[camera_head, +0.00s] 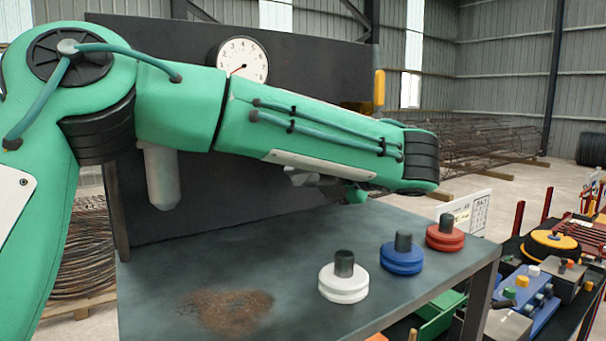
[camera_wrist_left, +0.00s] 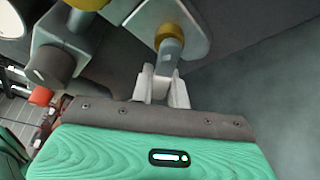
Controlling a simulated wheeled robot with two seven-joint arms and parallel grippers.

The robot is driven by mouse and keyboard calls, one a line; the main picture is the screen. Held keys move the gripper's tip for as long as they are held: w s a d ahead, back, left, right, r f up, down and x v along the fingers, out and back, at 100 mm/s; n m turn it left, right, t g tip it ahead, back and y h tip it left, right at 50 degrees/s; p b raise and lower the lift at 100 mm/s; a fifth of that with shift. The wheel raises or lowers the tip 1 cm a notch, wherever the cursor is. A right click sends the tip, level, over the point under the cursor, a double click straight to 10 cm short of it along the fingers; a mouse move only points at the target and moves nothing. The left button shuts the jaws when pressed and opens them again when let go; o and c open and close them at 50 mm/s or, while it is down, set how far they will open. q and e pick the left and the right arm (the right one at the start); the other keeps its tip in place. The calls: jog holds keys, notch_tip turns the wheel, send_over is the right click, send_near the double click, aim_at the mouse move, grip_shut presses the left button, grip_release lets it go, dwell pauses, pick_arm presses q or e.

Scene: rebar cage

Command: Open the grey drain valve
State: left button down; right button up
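In the left wrist view a grey lever (camera_wrist_left: 170,53) with a yellow collar hangs from a pale grey fitting (camera_wrist_left: 192,16); it looks like the grey drain valve's handle. My left gripper (camera_wrist_left: 161,80) has its two pale fingers around the lever's lower end. I cannot tell whether they press on it. In the head view my left gripper (camera_head: 335,188) is mostly hidden under my green forearm, in front of the dark panel (camera_head: 225,195). The valve is hidden there behind my arm. My right gripper is not in view.
A round gauge (camera_head: 242,60) and a yellow handle (camera_head: 379,87) are on the panel. White (camera_head: 343,288), blue (camera_head: 402,263) and red (camera_head: 446,237) weights with dark knobs stand on the dark table (camera_head: 160,300), which has a rust stain. A cluttered bench is at right.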

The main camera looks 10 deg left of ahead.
pick_arm(q)
jog(key=shift+f, duration=0.15)
jog(key=shift+w+d+f+n+t+h+b, duration=0.2)
jog(key=shift+n+h+b, duration=0.15)
jog(key=shift+n, duration=0.25)
jog(key=shift+w+d+f+n+t+h+b, duration=0.1)
jog(key=shift+f+n+h+b, duration=0.1)
jog(key=shift+n+h, duration=0.3)
jog(key=shift+w+d+f+n+t+h+b, duration=0.2)
jog(key=shift+n+b, duration=0.15)
jog(key=shift+n, duration=0.15)
jog(key=shift+w+d+f+n+t+h+b, duration=0.15)
jog(key=shift+n+b, duration=0.15)
jog(key=shift+n, duration=0.2)
jog(key=shift+w+d+f+n+t+h+b, duration=0.1)
jog(key=shift+w+d+n+t+h+b, duration=0.15)
jog(key=shift+n+b, duration=0.3)
jog(key=shift+w+d+n+t+h+b, duration=0.1)
jog(key=shift+n+t+h+b, duration=0.1)
jog(key=shift+n+h+b, duration=0.3)
jog(key=shift+w+d+n+t+b, duration=0.2)
jog(key=shift+n+t+b, duration=0.15)
jog(key=shift+n, duration=0.2)
jog(key=shift+r, duration=0.2)
jog(key=c, duration=1.4)
grip_release()
jog(key=shift+h, duration=0.25)
jog(key=shift+o, duration=0.2)
